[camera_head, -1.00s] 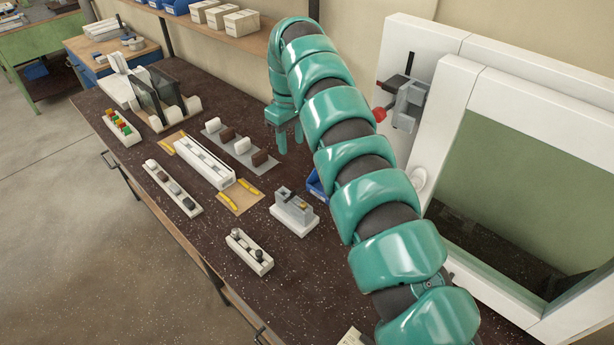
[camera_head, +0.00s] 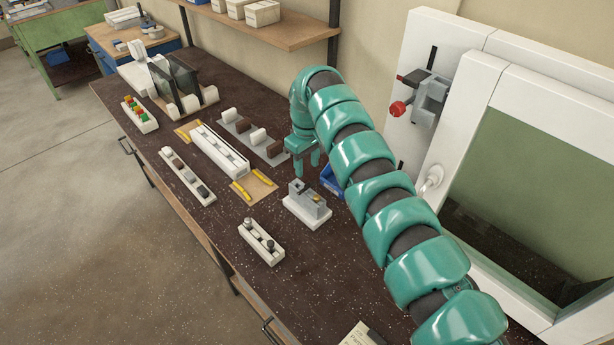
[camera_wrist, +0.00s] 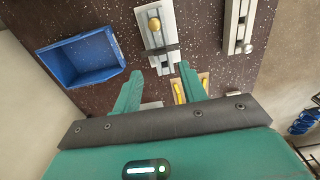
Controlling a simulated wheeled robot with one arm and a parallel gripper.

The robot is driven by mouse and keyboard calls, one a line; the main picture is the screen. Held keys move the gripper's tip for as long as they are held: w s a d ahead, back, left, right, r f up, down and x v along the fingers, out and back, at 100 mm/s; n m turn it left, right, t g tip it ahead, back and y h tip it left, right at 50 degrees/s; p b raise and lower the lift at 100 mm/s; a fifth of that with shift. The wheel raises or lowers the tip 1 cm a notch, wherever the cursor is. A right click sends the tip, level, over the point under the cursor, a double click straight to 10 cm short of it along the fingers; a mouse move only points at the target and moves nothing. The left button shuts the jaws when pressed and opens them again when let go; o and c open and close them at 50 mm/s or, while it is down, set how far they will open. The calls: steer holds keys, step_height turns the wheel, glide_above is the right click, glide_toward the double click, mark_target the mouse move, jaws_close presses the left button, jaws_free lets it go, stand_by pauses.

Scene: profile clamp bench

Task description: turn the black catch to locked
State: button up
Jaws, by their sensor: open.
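A small grey clamp block (camera_head: 309,201) stands on a white base on the dark bench. In the wrist view its white base carries a grey channel with a round brass-coloured knob (camera_wrist: 155,24). A dark bar, apparently the black catch (camera_wrist: 163,50), lies crosswise over the channel; its locked or unlocked state cannot be told. My gripper (camera_head: 307,166) is above and behind the block in the head view, apart from it. In the wrist view my gripper (camera_wrist: 160,72) has its fingers spread and empty, with the dark bar just beyond the tips.
A blue bin (camera_wrist: 83,58) lies close beside the clamp block. A white tray with knobs (camera_head: 261,241) stands in front of it, and a long white rail (camera_head: 219,150) lies to the left. A white panel with a red knob (camera_head: 397,108) rises behind.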

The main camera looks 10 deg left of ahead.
mark_target(307, 184)
step_height(307, 184, down, 7)
steer(key=shift+r+p, duration=0.2)
steer(key=shift+p, duration=0.6)
jaws_close()
